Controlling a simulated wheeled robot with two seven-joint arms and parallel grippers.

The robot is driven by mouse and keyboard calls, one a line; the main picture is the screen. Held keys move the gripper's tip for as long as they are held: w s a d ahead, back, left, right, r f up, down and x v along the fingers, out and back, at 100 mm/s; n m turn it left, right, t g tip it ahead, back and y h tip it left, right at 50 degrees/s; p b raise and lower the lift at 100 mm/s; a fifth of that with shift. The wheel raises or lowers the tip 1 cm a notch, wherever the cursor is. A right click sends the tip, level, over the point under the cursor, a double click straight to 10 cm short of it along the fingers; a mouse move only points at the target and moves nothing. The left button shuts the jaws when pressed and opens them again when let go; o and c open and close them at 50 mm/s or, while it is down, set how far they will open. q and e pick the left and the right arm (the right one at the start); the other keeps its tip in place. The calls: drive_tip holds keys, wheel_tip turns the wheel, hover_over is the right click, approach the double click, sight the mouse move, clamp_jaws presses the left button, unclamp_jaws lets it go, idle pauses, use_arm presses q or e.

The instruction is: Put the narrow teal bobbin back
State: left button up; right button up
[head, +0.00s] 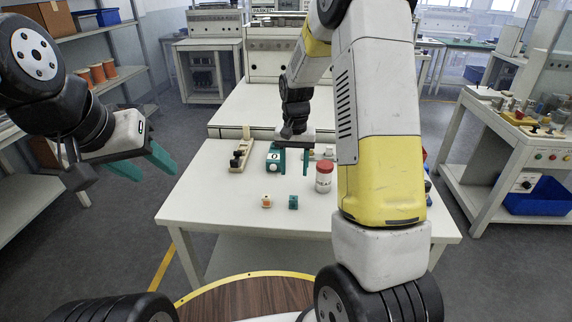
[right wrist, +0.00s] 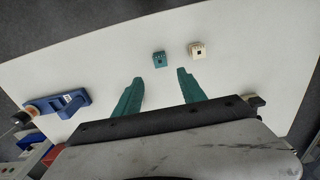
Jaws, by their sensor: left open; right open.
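A small teal piece (head: 293,202), which looks like the narrow teal bobbin, stands on the white table (head: 210,205) near its front edge. It also shows in the right wrist view (right wrist: 159,59), just beyond the fingertips and apart from them. A cream piece with an orange spot (head: 267,201) stands beside it, and shows in the right wrist view (right wrist: 197,49). My right gripper (head: 293,171) is open and empty, pointing down over the table behind the teal piece; it shows in the right wrist view (right wrist: 159,76). My left gripper (head: 150,168) is open and empty, off the table's left side.
A beige stand with dark parts (head: 239,158) is at the table's back left. A red-capped white jar (head: 323,180) stands right of the right gripper. A blue fixture (right wrist: 62,104) lies left in the right wrist view. My right arm hides part of the table.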

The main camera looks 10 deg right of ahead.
drive_tip(key=s+a+r+n+t+y, duration=0.1)
drive_tip(key=s+r+t, duration=0.1)
drive_tip(key=s+r, duration=0.5)
drive_tip(key=s+r+n+t+y, duration=0.1)
drive_tip(key=s+r, duration=0.3)
drive_tip(key=r, duration=0.5)
drive_tip(key=s+a+r+n+t, duration=0.1)
drive_tip(key=s+r+t, duration=0.2)
drive_tip(key=s, duration=1)
drive_tip(key=shift+r+n, duration=0.4)
drive_tip(key=shift+r, duration=0.55)
drive_tip(key=shift+s, duration=0.1)
